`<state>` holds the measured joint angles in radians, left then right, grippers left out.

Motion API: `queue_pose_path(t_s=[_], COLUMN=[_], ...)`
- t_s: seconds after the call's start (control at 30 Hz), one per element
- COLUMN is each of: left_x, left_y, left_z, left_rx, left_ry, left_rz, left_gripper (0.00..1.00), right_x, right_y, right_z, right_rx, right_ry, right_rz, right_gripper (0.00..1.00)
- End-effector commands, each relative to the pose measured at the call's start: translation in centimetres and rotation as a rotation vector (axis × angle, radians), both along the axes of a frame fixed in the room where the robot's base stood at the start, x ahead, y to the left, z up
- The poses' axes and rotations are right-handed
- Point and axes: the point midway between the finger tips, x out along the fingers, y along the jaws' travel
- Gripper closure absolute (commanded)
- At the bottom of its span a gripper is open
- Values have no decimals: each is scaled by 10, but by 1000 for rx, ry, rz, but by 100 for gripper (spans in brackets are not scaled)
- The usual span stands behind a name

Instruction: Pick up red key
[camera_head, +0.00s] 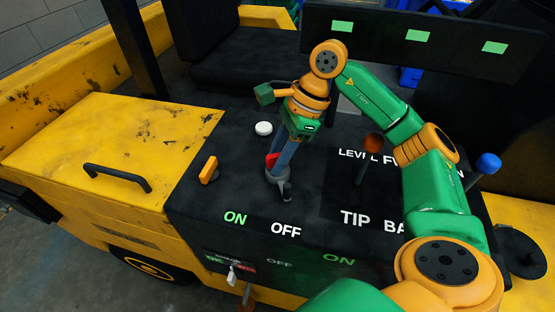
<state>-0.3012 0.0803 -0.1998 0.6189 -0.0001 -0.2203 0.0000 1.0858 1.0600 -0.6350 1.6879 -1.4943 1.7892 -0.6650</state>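My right gripper (281,184) hangs over the dark control panel (235,185), pointing down, above the ON and OFF labels. A small red piece (271,160), which looks like the red key, shows at the left side of the gripper fingers. It is partly hidden by them, and I cannot tell whether it is held or only behind or beside them. The fingers look close together, but their gap is not clear. My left gripper is not in view.
An orange switch (209,170) and a white button (264,128) are on the panel. Levers with a brown-orange knob (373,143) and a blue knob (488,163) stand to the right. A yellow cover (110,140) with a black handle (117,175) lies left. A black seat (245,58) is behind.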

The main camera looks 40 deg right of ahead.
Motion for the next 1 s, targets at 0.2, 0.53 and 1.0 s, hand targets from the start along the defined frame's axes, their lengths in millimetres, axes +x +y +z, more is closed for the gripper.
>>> queue_pose_path(t_s=[0.2,0.53,1.0], left_x=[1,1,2], left_y=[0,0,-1], left_z=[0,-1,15], left_rx=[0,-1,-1], left_ry=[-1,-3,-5], left_rz=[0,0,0], left_gripper=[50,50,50], right_x=[0,0,-68], right_y=[0,0,-35], right_z=[0,4,106], right_rx=[0,1,-4], right_ry=[0,-1,-2], right_rz=[0,0,-10], right_gripper=[100,100,100])
